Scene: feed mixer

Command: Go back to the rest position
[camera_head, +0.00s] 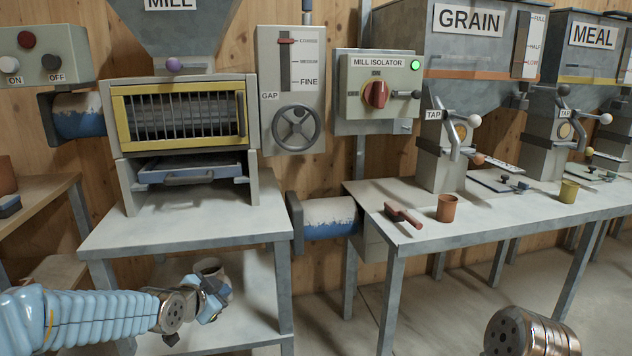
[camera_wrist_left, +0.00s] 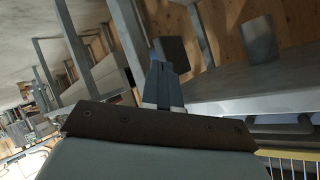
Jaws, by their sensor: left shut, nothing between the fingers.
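My left gripper (camera_head: 216,298) is low in front of the mill table, at the lower left of the head view. In the left wrist view its two fingers (camera_wrist_left: 163,88) lie together, shut and empty. The left arm comes in from the left edge, stretched out below the tabletop. A round metal and copper-coloured part of my right arm (camera_head: 530,335) shows at the bottom right; my right gripper is out of view.
The mill table (camera_head: 190,225) carries the mill with its yellow-framed guard (camera_head: 183,115). A pale pot-like thing (camera_head: 211,267) shows just behind the left gripper, over the lower shelf (camera_head: 240,325). The right bench (camera_head: 450,235) holds a red-handled tool (camera_head: 403,215), a brown cup (camera_head: 447,208) and a yellow cup (camera_head: 569,191).

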